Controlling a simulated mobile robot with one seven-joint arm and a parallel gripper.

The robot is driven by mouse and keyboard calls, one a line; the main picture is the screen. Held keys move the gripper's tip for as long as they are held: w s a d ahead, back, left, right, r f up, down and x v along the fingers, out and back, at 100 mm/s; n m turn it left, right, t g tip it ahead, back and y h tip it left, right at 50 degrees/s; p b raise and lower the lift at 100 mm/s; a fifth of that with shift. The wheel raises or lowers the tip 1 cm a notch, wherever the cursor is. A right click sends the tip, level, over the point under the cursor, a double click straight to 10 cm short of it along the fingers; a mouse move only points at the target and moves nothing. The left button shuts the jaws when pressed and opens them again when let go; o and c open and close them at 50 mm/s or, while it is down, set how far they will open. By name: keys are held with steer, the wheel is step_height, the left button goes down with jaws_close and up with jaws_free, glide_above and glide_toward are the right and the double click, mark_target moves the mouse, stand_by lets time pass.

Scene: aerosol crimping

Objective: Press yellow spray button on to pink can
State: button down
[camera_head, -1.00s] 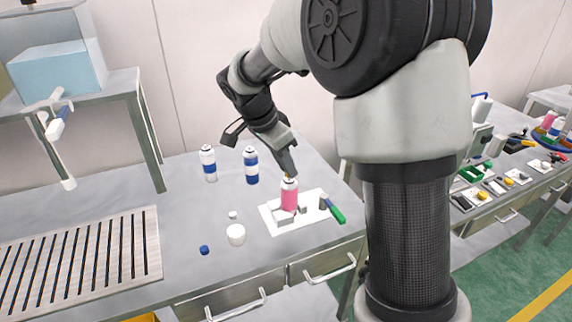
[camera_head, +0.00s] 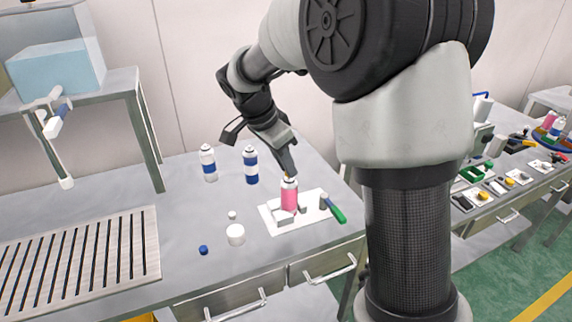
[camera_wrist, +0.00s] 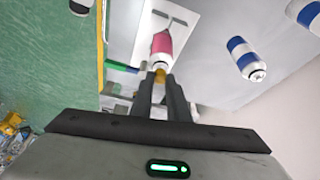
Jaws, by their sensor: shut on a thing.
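The pink can (camera_head: 289,198) stands upright on a white fixture plate (camera_head: 268,218) on the bench. It also shows in the wrist view (camera_wrist: 162,44), with its white top toward my gripper. My gripper (camera_head: 290,174) points down from above, its fingertips right at the can's top. In the wrist view my gripper (camera_wrist: 158,76) is shut on the small yellow spray button (camera_wrist: 159,74), which lies in line with the can's top. The button is mostly hidden between the fingers. I cannot tell whether it touches the can's stem.
Two blue-and-white cans (camera_head: 209,163) (camera_head: 251,166) stand behind, left of the pink can. A green-handled tool (camera_head: 337,213) lies at the plate's right. A white round cap (camera_head: 236,235) and a blue cap (camera_head: 204,250) are in front. A slotted grate (camera_head: 80,260) lies at left.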

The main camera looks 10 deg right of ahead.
stand_by(0.3)
steer(key=c, duration=1)
jaws_free()
steer(key=shift+c, duration=0.2)
steer(key=shift+r+p, duration=1.95)
steer(key=shift+r, duration=1.55)
jaws_close()
